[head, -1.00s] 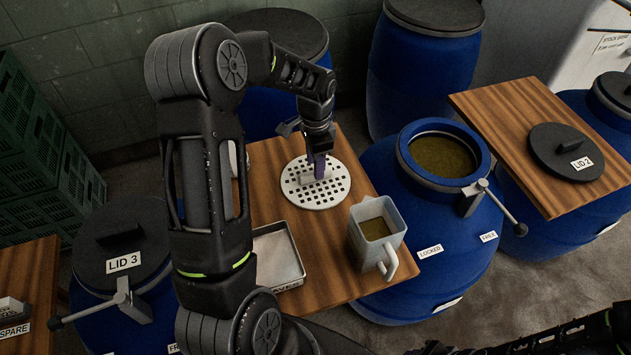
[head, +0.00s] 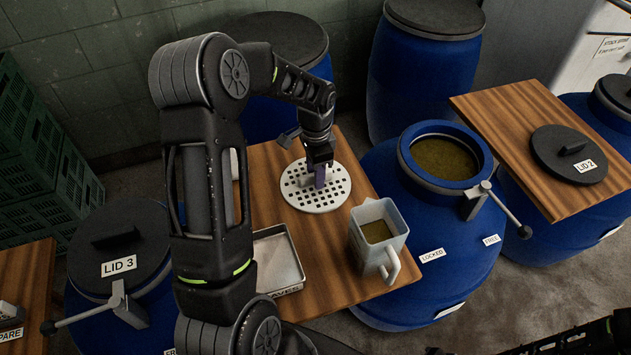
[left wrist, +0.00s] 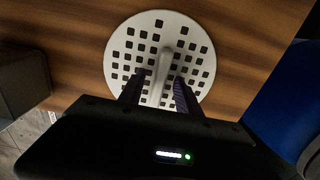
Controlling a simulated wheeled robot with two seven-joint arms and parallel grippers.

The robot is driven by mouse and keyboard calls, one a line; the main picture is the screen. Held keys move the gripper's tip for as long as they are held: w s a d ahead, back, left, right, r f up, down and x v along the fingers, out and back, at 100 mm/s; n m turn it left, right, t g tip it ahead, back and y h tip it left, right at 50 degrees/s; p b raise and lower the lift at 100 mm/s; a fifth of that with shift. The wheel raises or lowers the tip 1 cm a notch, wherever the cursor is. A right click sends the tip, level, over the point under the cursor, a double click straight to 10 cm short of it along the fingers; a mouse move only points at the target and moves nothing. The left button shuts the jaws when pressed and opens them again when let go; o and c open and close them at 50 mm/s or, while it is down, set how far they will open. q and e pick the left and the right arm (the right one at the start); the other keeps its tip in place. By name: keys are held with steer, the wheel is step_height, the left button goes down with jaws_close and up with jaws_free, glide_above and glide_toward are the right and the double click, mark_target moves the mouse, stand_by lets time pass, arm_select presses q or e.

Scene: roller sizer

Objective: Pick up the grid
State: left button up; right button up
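The grid (head: 318,203) is a round, pale plate with square holes and a raised bar handle, lying flat on the wooden table. It also shows in the left wrist view (left wrist: 143,45), with its handle (left wrist: 162,70) running up the middle. My left gripper (head: 319,183) is low over the grid's middle. In the left wrist view its two purple-grey fingers (left wrist: 160,92) stand one on each side of the handle, with a gap on both sides. The gripper is open and holds nothing. My right gripper does not show.
On the same table (head: 330,275) are a grey jug (head: 362,245) with brownish contents and a shallow tray (head: 275,260). An open blue barrel (head: 415,235) stands right of the table. A board (head: 510,140) with LID 2 (head: 568,155) is farther right. LID 3 (head: 118,245) tops a barrel at left.

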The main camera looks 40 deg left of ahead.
arm_select(q)
steer(key=shift+f, duration=0.2)
stand_by(0.5)
jaws_close()
stand_by(0.6)
